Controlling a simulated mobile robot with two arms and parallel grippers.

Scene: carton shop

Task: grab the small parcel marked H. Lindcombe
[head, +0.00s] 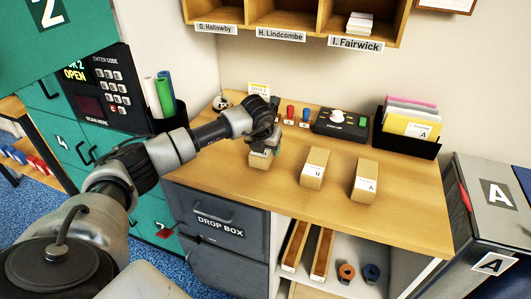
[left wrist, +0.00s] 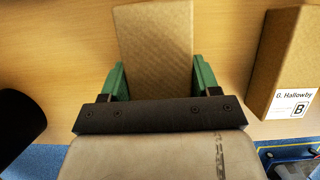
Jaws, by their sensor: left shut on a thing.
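My left gripper (head: 264,140) is shut on a small brown parcel (head: 258,160) at the left of the counter. In the left wrist view, the green fingers of the gripper (left wrist: 160,82) press on both sides of this parcel (left wrist: 155,40). Its label cannot be read in either view, and I cannot tell whether it touches the counter. A second parcel (head: 314,170) stands to its right; in the left wrist view the neighbouring parcel (left wrist: 283,55) reads "G. Hallowby" with a B. A third parcel (head: 364,182) stands further right, its name too small to read. My right gripper is not in view.
The wooden counter (head: 405,215) is clear in front of the parcels. Behind stand a bell (head: 221,103), a control box (head: 341,121) and a black tray of envelopes (head: 408,130). Named pigeonholes (head: 281,33) hang above. A drop box (head: 220,222) is below, a grey bin (head: 490,220) at right.

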